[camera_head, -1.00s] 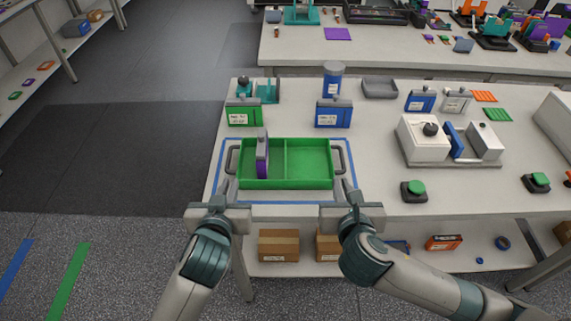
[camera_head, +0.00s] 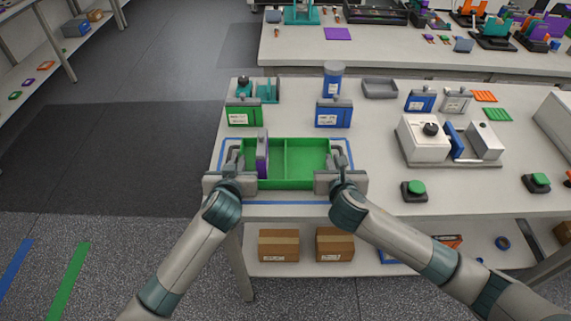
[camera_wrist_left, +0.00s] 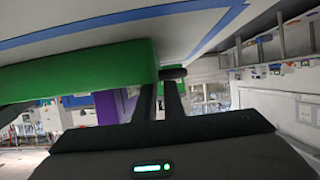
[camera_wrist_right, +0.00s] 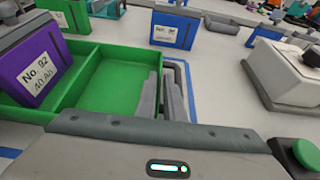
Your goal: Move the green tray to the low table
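The green tray (camera_head: 308,160) lies flat on the near white workbench (camera_head: 385,185), inside a blue outline. It has two compartments and a grey handle at each end. A purple battery (camera_head: 262,162) stands upright in its left compartment; it also shows in the right wrist view (camera_wrist_right: 38,68). My left gripper (camera_head: 233,165) is at the left handle, its fingers apart with a narrow gap. My right gripper (camera_head: 341,166) is at the right handle, its fingers also apart beside the handle bar (camera_wrist_right: 187,90). I cannot tell which surface is the low table.
Green (camera_head: 243,113) and blue (camera_head: 333,114) batteries stand behind the tray. A blue cylinder (camera_head: 333,80) is further back. A white device (camera_head: 424,140) and a green button (camera_head: 416,188) are to the right. Boxes (camera_head: 279,245) sit on the under-shelf. The floor (camera_head: 110,150) at left is clear.

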